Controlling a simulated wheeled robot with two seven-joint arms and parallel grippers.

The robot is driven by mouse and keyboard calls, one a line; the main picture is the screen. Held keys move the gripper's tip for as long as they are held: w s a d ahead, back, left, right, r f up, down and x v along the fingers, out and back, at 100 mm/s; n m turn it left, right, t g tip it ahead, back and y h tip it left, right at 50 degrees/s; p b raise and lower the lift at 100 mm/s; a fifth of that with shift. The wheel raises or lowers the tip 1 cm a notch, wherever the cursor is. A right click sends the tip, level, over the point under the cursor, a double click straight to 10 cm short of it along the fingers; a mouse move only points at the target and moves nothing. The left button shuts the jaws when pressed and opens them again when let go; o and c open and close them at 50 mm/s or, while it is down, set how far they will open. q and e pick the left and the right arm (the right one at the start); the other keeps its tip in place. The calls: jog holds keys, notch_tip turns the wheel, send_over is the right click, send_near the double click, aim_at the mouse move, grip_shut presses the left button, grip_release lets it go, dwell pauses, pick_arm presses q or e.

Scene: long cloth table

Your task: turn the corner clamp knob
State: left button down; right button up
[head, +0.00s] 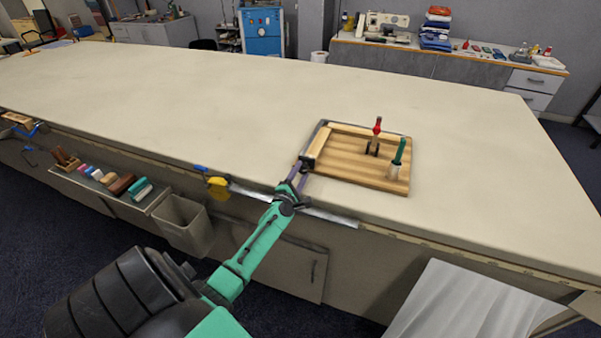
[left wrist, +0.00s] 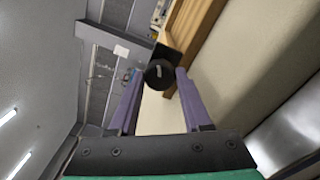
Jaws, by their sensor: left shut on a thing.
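The black round knob (left wrist: 159,74) of the corner clamp shows in the left wrist view, between the two purple fingers of my left gripper (left wrist: 158,82). The fingers are shut on it. In the head view my left gripper (head: 298,174) is at the left front corner of the wooden board (head: 350,170), and it hides the knob there. My right gripper is not in view.
The board carries a red-handled clamp (head: 376,130) and a green-handled tool (head: 399,152). It lies near the front edge of the long cloth table (head: 200,110), which is mostly clear. A yellow item (head: 218,185) hangs at the table's front edge. A grey bin (head: 185,225) is below.

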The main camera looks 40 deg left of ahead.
pick_arm(q)
jog(key=m+p, duration=0.1)
jog(key=m, duration=0.5)
jog(key=shift+m, duration=0.3)
jog(key=m, duration=0.6)
jog(key=shift+p, duration=0.3)
jog(key=shift+m, duration=0.4)
jog(key=shift+c, duration=1.7)
grip_release()
jog(key=shift+f, duration=0.1)
